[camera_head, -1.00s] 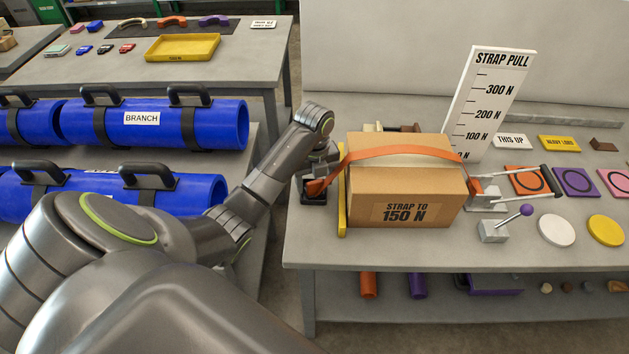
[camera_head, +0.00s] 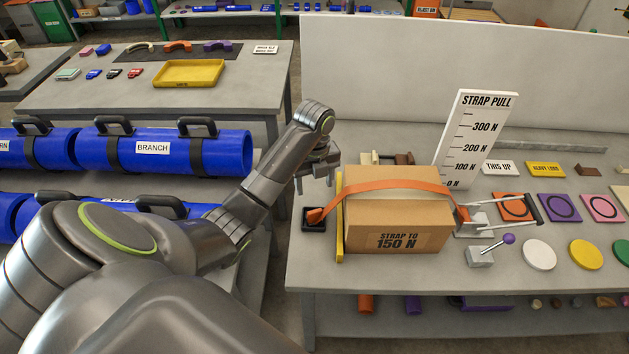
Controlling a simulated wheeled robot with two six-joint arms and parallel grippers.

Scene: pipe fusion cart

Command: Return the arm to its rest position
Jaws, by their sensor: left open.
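My left arm reaches in from the left, and its gripper (camera_head: 318,184) hangs open and empty above the left edge of the right table. It is left of the cardboard box (camera_head: 398,222), which is marked "STRAP TO 150 N". An orange strap (camera_head: 390,184) arches over the box. Its left end lies by a small black block (camera_head: 313,219) below my gripper, and its right end meets a metal ratchet (camera_head: 473,222). The gripper appears clear of the strap and the block. My right gripper is not in view.
A yellow strip (camera_head: 340,232) runs along the box's left side. A white "STRAP PULL" board (camera_head: 475,137) stands behind. Blue pipes (camera_head: 205,155) with black handles lie under my left arm. A yellow tray (camera_head: 188,73) sits on the back-left table.

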